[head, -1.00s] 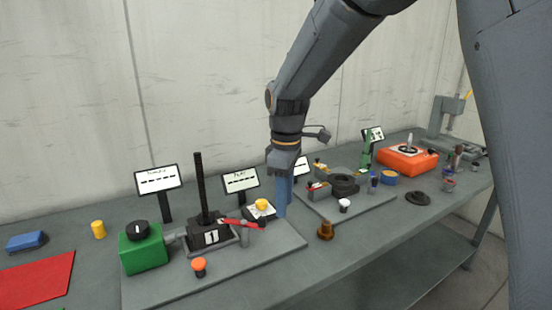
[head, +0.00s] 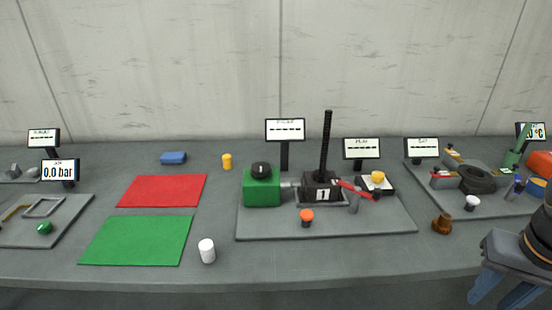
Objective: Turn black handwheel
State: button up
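A round black handwheel-like knob (head: 261,170) with a white mark sits on top of a green box (head: 262,190) in the middle of the head view. A shaft joins the green box to a black block (head: 321,191) marked 1, from which an upright black screw (head: 326,145) rises. A thick black ring (head: 477,180) lies on another plate at the right; I cannot tell if it is a handwheel. My gripper (head: 502,294) is at the bottom right, near the table's front edge, far from the knob. Its two blue fingers are apart with nothing visible between them.
A grey base plate (head: 270,229) carries the jack, an orange button (head: 307,216) and a red-handled lever (head: 356,189). A brown knob (head: 442,224) stands to the right. Red (head: 162,190) and green (head: 138,240) mats and a white cylinder (head: 207,250) are to the left. Small displays stand behind.

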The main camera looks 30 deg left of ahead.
aim_at(260, 170)
jog(key=u, duration=1.6)
